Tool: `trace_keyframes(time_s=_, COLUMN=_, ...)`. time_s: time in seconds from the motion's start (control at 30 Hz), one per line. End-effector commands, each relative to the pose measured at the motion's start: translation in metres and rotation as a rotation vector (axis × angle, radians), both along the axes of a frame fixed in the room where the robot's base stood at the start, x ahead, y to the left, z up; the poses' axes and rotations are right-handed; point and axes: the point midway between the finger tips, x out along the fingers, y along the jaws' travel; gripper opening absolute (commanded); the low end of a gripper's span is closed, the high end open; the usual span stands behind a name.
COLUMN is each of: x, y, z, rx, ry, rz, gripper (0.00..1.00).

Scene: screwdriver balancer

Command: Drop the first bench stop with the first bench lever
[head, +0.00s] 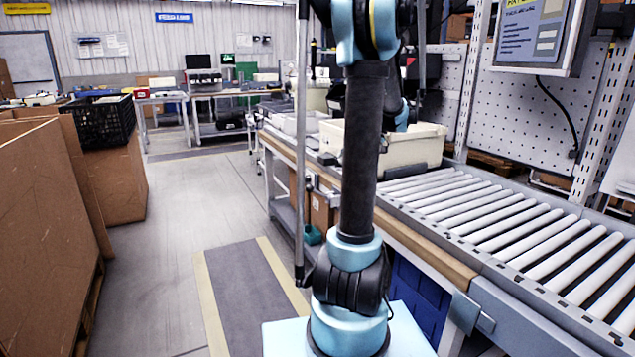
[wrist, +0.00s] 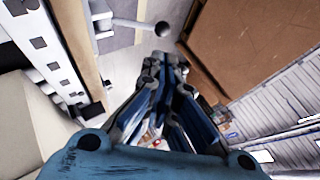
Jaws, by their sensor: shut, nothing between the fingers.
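In the wrist view, a lever with a dark round knob (wrist: 162,29) on a pale rod reaches in from the left, beside the wooden bench edge. I cannot tell whether it is the first bench lever. My gripper (wrist: 164,58) is shut and empty, its blue-padded fingers together. Its tips appear just below the knob in the picture, and I see no clear contact. In the head view my arm hides the gripper and part of the bench edge. I cannot make out the bench stop for sure in either view.
A roller conveyor (head: 520,235) runs along the bench at right, with a cream bin (head: 416,150) behind my arm. Large brown boxes (head: 45,240) stand at left. A grey pole (head: 299,150) stands left of my arm. The floor aisle (head: 180,205) is clear.

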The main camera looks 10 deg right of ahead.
Motion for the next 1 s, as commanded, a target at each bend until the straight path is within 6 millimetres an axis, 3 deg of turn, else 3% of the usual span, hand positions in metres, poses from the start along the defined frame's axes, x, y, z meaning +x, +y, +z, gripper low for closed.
trace_keyframes(time_s=0.43, x=0.003, y=0.007, z=-0.007, rx=-0.001, ry=0.0, rz=0.003, gripper=0.0)
trace_keyframes(time_s=1.0, x=0.032, y=0.069, z=-0.074, rx=-0.001, ry=0.001, rz=0.003, gripper=0.0)
